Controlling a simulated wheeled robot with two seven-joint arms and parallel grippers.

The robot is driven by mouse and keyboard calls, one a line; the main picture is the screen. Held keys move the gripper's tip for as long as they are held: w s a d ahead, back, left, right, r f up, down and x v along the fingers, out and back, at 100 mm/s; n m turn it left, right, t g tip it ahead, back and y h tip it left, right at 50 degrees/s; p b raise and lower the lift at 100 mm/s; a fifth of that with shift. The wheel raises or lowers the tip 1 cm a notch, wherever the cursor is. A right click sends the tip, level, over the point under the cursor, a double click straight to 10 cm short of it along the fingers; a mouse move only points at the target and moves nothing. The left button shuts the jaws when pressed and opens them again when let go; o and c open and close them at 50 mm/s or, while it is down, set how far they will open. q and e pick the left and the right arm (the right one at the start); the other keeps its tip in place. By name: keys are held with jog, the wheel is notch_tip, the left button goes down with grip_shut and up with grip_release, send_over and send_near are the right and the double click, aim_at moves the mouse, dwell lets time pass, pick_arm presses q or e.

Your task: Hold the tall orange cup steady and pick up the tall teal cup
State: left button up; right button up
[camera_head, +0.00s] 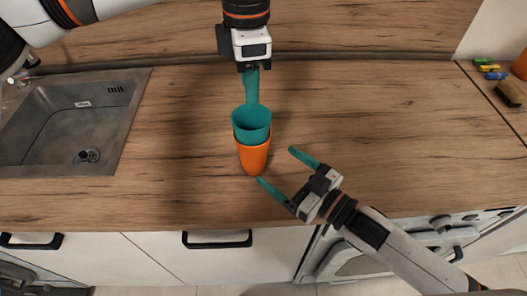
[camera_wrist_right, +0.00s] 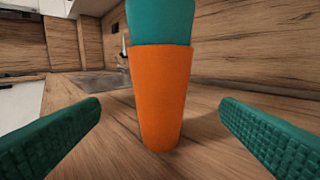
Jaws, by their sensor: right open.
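The tall orange cup (camera_head: 253,158) stands upright on the wooden counter. The tall teal cup (camera_head: 252,130) is nested in it, with its upper part sticking out. In the right wrist view the orange cup (camera_wrist_right: 162,95) is in the middle, with the teal cup (camera_wrist_right: 160,22) above it. My left gripper (camera_head: 252,98) points down at the teal cup's far rim; its fingers overlap in view, so its opening and any contact are unclear. My right gripper (camera_head: 278,170) is open and empty, to the lower right of the orange cup, fingers pointing towards it.
A sink (camera_head: 75,125) is set into the counter at the left. Small colored items (camera_head: 490,70) and a brown block (camera_head: 509,93) lie at the far right. The wooden splashback (camera_head: 370,30) is behind the counter. The counter right of the cups is clear beyond my right gripper.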

aim_at(263, 156)
jog(key=x, duration=0.9)
jog(key=shift+c, duration=0.3)
jog(key=c, duration=1)
jog(key=shift+f, duration=0.1)
